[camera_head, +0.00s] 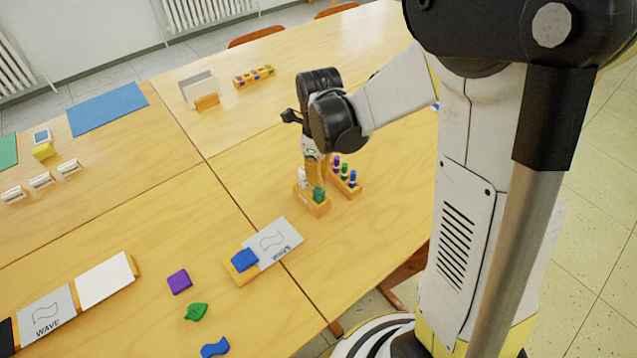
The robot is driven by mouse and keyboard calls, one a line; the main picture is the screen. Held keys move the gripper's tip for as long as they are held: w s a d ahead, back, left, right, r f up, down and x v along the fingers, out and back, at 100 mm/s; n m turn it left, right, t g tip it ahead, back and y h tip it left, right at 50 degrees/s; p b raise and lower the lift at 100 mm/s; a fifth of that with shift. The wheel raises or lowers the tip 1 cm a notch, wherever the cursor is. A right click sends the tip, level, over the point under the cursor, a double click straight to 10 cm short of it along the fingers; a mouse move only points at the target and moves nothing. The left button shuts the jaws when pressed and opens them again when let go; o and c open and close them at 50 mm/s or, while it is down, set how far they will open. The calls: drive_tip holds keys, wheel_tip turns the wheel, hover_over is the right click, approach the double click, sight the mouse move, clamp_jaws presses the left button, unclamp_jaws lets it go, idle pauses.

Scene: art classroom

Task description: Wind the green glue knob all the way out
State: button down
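A wooden block (312,206) stands on the table under my gripper, bearing a green knob-like piece (319,194) and a white piece (302,177). Just behind and to the right, a second wooden rack (351,190) holds a purple (336,161), a green (345,170) and a blue (352,178) upright piece. Which green piece is the glue knob I cannot tell for sure. My gripper (316,178) points down, close above the near block, between the white piece and the rack. Its fingertips partly hide the block; I cannot see whether they touch anything.
A purple block (179,281), a green leaf shape (196,312) and a blue wavy shape (215,347) lie nearer. The table right of the racks is clear.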

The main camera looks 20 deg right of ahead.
drive_tip(key=shift+f+b, duration=0.45)
drive_tip(key=shift+f, duration=0.1)
drive_tip(key=shift+r, duration=0.1)
drive_tip(key=shift+r+p, duration=0.4)
drive_tip(key=shift+r, duration=0.05)
idle(0.3)
drive_tip(key=shift+c, duration=2.1)
unclamp_jaws()
